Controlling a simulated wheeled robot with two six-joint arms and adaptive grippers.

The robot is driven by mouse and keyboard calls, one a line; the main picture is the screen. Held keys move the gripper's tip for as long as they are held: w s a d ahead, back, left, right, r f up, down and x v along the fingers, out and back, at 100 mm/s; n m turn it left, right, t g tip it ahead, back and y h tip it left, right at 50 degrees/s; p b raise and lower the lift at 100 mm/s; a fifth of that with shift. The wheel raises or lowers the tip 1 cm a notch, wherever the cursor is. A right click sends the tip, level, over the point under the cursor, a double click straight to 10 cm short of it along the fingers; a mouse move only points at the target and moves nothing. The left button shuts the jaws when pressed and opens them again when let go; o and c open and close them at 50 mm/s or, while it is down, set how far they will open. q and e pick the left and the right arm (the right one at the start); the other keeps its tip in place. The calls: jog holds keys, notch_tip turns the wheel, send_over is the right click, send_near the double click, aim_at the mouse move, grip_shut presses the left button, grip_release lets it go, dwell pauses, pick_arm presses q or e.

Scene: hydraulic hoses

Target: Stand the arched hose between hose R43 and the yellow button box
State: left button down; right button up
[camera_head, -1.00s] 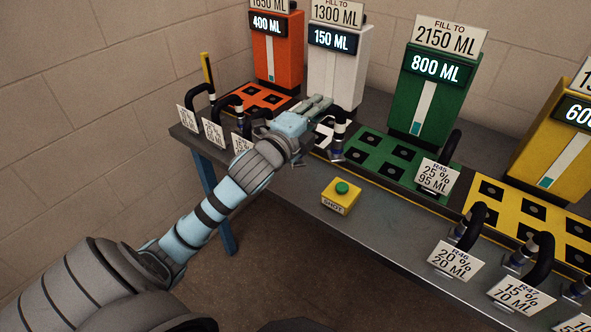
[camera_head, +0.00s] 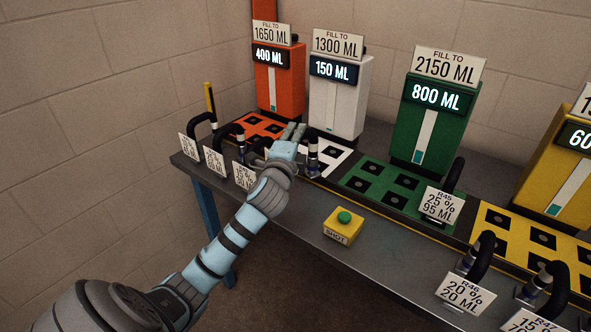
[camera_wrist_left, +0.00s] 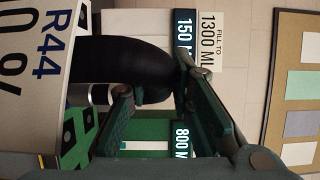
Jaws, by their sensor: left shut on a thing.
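My left gripper (camera_head: 296,132) is shut on the black arched hose, whose fitting end (camera_head: 313,153) shows beside the fingers in the head view. In the left wrist view, the thick black hose (camera_wrist_left: 120,62) lies between the finger pads, with a card marked R44 (camera_wrist_left: 40,50) on it. The yellow button box (camera_head: 342,228) with a green button sits near the table's front edge, right of and nearer than the gripper. Several arched hoses with cards stand at the left; the rightmost card (camera_head: 244,177), nearest my gripper, is too small to read. The arm partly hides that hose.
Orange (camera_head: 278,85), white (camera_head: 338,98), green (camera_head: 433,120) and yellow (camera_head: 557,170) machines stand behind matching pads with dark sockets. Hose R45 (camera_head: 450,180) stands by the green pad; hose R46 (camera_head: 482,252) stands at right. Bare tabletop (camera_head: 295,205) lies left of the button box.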

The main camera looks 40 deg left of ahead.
pick_arm(q)
notch_tip(320, 180, down, 7)
jog(key=b, duration=0.2)
jog(key=shift+f, duration=0.35)
jog(key=c, duration=1.4)
grip_release()
jog(key=shift+c, duration=0.2)
jog(key=v, duration=1.2)
jog(key=shift+p, duration=0.3)
